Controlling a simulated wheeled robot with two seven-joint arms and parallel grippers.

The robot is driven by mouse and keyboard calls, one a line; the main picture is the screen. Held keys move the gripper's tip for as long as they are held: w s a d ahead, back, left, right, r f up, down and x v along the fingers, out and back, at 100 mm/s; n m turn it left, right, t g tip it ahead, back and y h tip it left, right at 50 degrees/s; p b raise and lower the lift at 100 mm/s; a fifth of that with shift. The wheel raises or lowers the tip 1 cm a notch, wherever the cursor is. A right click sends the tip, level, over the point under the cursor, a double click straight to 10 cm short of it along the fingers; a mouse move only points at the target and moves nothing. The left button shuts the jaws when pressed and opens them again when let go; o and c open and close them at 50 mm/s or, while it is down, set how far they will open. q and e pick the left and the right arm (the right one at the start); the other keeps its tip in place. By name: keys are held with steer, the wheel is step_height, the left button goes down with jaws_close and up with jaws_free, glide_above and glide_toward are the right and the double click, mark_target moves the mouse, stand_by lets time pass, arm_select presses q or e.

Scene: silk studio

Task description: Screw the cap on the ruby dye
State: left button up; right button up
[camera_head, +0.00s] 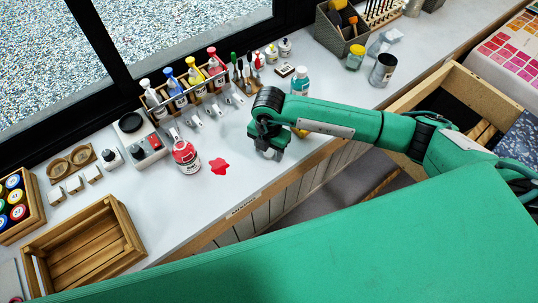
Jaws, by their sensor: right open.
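The ruby dye is the red bottle with a white label (186,157), upright on the bench left of centre. Its narrow upper part looks pale and reddish; I cannot make out whether a cap sits on it. My left gripper is out of view.
A wooden rack of dye bottles (187,92) stands behind the ruby dye. A black-and-white device with a red knob (153,144) is to its left. An empty wooden crate (128,238) is at front left. A teal bottle (300,83) stands behind my right arm.

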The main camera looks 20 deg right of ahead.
mark_target(269, 152)
steer(key=c, duration=1.1)
steer(key=shift+o, duration=0.2)
steer(key=shift+r, duration=0.1)
step_height(269, 152, up, 20)
steer(key=p, duration=1.2)
